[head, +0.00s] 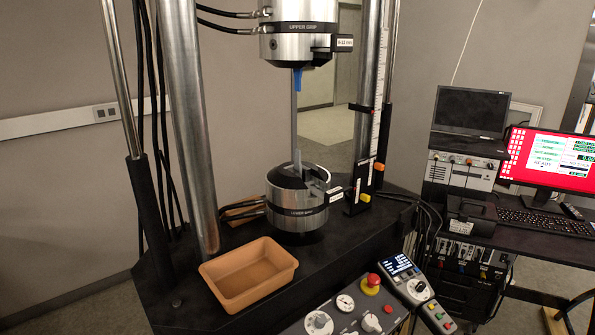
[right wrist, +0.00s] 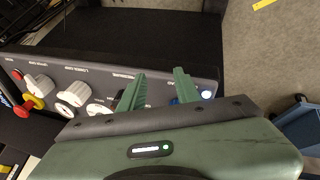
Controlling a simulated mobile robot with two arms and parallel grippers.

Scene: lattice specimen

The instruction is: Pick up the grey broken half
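A narrow grey piece (head: 296,150), which looks like the grey broken half, stands upright in the lower grip (head: 296,208) of the test machine in the head view. Its upper end is hard to tell from the grey wall edge behind it. A short blue piece (head: 298,79) hangs from the upper grip (head: 298,45), above the grey one. My right gripper (right wrist: 160,84) shows in the right wrist view with its two green fingers apart and nothing between them. It is over the control panel, away from the grey piece. My left gripper is not in view.
An empty orange-brown tray (head: 248,291) sits on the black machine base, front left of the lower grip. Steel columns (head: 187,120) flank the grips. The control panel (head: 345,305) with knobs and a red button is in front. A desk with a monitor (head: 550,160) stands right.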

